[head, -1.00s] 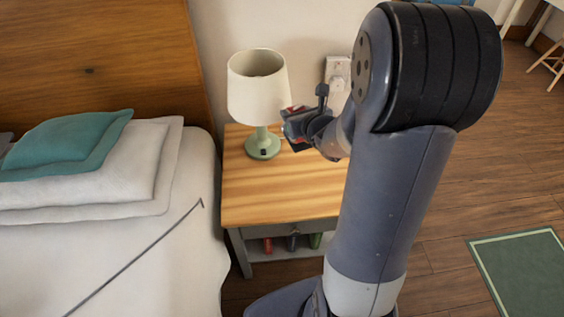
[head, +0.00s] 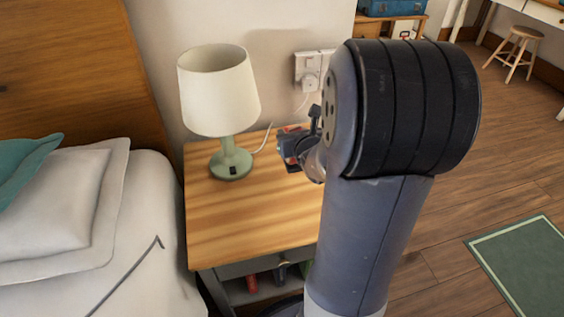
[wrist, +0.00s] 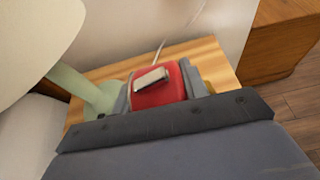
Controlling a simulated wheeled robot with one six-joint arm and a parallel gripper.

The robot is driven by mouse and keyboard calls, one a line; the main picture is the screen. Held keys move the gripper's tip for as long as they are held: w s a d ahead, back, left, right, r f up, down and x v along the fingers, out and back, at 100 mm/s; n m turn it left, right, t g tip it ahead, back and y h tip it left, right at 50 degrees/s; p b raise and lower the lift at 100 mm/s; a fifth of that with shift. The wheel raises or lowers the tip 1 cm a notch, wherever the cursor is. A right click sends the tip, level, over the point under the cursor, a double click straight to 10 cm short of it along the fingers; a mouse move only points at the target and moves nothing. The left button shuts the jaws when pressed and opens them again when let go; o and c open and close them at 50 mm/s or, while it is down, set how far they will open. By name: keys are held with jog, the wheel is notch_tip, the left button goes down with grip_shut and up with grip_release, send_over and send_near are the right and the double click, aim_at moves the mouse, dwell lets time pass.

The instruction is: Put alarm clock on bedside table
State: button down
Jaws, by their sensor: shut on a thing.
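The alarm clock is a red block with a pale bar on top, seen in the wrist view (wrist: 158,88). My gripper (head: 287,147) is shut on it, with a grey finger on each side. In the head view the clock is mostly hidden by the gripper, with a little red showing. The bedside table (head: 238,226) has a striped wooden top and a grey frame. The gripper and clock are over the back right part of its top. I cannot tell whether the clock touches the wood.
A lamp with a cream shade (head: 217,90) and green base stands on the table's back left, close to the gripper. Its cord runs to a wall socket (head: 308,72). The bed (head: 130,240) is at the left. The table top's front half is clear.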

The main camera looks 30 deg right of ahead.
jog(key=shift+f+b, duration=0.95)
jog(key=shift+f, duration=1.95)
jog(key=shift+f, duration=0.2)
jog(key=c, duration=0.8)
grip_release()
jog(key=shift+r, duration=0.1)
jog(key=shift+r, duration=0.2)
jog(key=p+v, duration=0.3)
jog(key=v, duration=0.9)
jog(key=shift+f, duration=0.15)
